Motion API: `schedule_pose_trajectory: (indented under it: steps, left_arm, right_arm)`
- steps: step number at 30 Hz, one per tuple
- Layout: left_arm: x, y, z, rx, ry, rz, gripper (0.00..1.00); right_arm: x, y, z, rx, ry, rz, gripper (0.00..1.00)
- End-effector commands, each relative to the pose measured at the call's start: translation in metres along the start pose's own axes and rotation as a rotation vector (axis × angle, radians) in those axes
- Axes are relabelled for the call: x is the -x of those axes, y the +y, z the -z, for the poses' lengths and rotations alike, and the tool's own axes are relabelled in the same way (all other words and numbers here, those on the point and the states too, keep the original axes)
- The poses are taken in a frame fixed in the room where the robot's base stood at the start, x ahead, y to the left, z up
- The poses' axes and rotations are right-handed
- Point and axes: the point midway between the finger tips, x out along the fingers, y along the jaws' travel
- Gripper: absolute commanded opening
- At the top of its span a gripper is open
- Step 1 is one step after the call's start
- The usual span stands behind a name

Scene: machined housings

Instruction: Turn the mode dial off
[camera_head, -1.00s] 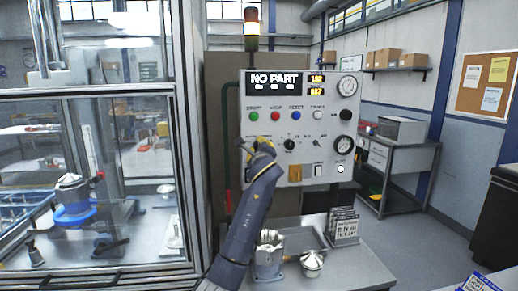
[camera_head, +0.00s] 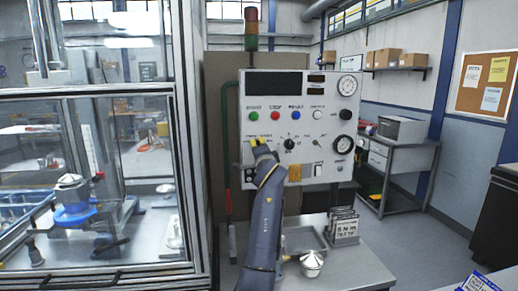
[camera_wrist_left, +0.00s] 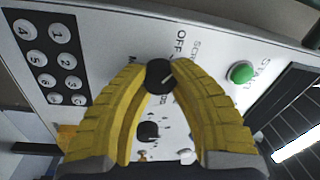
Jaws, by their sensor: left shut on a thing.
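The control panel (camera_head: 318,100) stands upright at centre. My left gripper (camera_head: 254,143), with yellow fingers, is at the panel's left side below the green START button (camera_head: 254,116). In the wrist view my left gripper (camera_wrist_left: 160,80) is shut on a black knob (camera_wrist_left: 158,74), a finger on each side. OFF is printed beside this knob; other lettering is partly covered, so I cannot read whether it is the mode dial. A second black dial (camera_head: 289,143) with marks around it sits to the right and also shows between the fingers (camera_wrist_left: 148,131).
The panel's display (camera_head: 274,84) is dark and the signal tower (camera_head: 251,28) looks unlit. A keypad (camera_wrist_left: 58,60) lies beside the fingers. A glass-walled machine (camera_head: 110,180) stands left.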

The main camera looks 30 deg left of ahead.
Motion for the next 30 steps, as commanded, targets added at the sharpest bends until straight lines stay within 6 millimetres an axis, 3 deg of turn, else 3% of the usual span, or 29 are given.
schedule_pose_trajectory:
  steps: [12, 29, 30]
  left_arm:
    - [-0.0011, 0.0025, -0.0044, 0.167, -0.024, 0.005, 0.0]
    - [-0.0013, 0.0043, -0.0053, 0.19, -0.028, 0.003, 0.0]
    - [-0.0013, 0.0044, -0.0053, 0.19, -0.028, 0.003, 0.27]
  right_arm:
    - [0.0, 0.0, -0.0001, 0.0, 0.0, 0.0, 0.0]
    - [0.0, 0.0001, -0.0001, 0.0, 0.0, 0.0, 0.0]
    - [0.0, 0.0001, -0.0001, 0.0, 0.0, 0.0, 0.0]
